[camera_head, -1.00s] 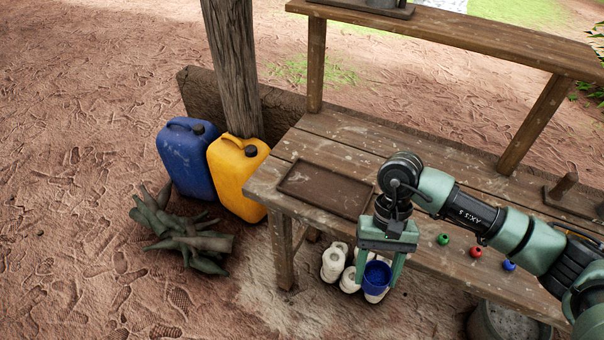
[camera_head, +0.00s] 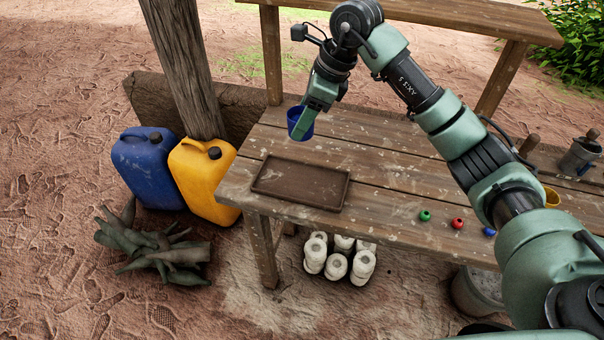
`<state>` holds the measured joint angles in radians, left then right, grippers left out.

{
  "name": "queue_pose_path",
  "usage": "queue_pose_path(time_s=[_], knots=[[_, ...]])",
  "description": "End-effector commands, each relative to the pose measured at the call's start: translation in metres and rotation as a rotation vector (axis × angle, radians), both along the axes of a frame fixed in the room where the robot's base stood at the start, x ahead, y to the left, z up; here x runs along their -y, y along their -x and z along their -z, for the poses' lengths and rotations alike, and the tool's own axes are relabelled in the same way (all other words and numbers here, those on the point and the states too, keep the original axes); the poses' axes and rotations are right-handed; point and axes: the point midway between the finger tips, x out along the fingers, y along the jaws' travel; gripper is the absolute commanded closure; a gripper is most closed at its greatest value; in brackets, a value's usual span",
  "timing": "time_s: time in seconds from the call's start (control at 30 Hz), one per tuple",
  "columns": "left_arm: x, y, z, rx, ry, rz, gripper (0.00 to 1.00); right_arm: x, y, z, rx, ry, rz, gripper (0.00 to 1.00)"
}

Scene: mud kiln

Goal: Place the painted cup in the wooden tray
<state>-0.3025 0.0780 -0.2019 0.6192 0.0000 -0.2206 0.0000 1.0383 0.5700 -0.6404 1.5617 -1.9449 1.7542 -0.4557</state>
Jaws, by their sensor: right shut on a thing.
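The painted cup (camera_head: 297,126) is blue and held upright by my right gripper (camera_head: 312,108). The gripper is shut on it, with a finger at the cup's right side. The cup appears above the back part of the bench, behind the wooden tray in the picture; its exact height is unclear. The wooden tray (camera_head: 258,187) is a shallow, dark brown rectangle, empty, near the left end of the bench. My left gripper is not in view.
The wooden bench (camera_head: 390,170) has a raised shelf (camera_head: 430,20) along its back. Green (camera_head: 425,216), red (camera_head: 457,223) and blue (camera_head: 489,232) balls lie right of the tray. Yellow (camera_head: 203,180) and blue (camera_head: 148,167) jerrycans stand left. White bottles (camera_head: 336,266) stand below the bench.

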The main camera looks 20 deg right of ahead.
Motion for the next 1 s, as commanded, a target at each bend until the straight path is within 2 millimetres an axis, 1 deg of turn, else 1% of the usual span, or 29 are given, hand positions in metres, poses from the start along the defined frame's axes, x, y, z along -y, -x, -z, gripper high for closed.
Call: queue_pose_path(time_s=[0.03,0.2,0.3,0.4,0.5,0.67,0.77,0.9,1.0], knots=[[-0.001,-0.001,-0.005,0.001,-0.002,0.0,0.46,0.0,0.001,0.015,-0.008,-0.001,0.001,0.93],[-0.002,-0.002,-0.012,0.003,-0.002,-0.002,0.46,0.0,0.002,0.061,-0.009,-0.001,-0.001,0.93],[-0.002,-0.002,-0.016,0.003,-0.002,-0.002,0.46,0.0,0.002,0.087,-0.008,0.0,-0.002,0.93],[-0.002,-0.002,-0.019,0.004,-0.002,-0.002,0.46,0.0,0.001,0.106,-0.005,0.0,-0.001,0.93],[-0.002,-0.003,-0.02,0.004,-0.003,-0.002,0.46,0.0,0.001,0.119,-0.002,-0.001,-0.003,0.93],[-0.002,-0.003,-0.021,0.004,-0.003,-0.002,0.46,0.0,0.0,0.129,-0.001,-0.001,-0.002,0.93],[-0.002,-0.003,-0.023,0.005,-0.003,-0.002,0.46,0.0,0.001,0.141,-0.004,0.0,-0.002,0.93],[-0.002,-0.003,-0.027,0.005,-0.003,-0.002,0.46,-0.001,0.001,0.162,-0.003,-0.001,-0.002,0.93],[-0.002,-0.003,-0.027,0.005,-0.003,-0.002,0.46,0.0,0.0,0.168,0.0,0.0,-0.002,0.93]])
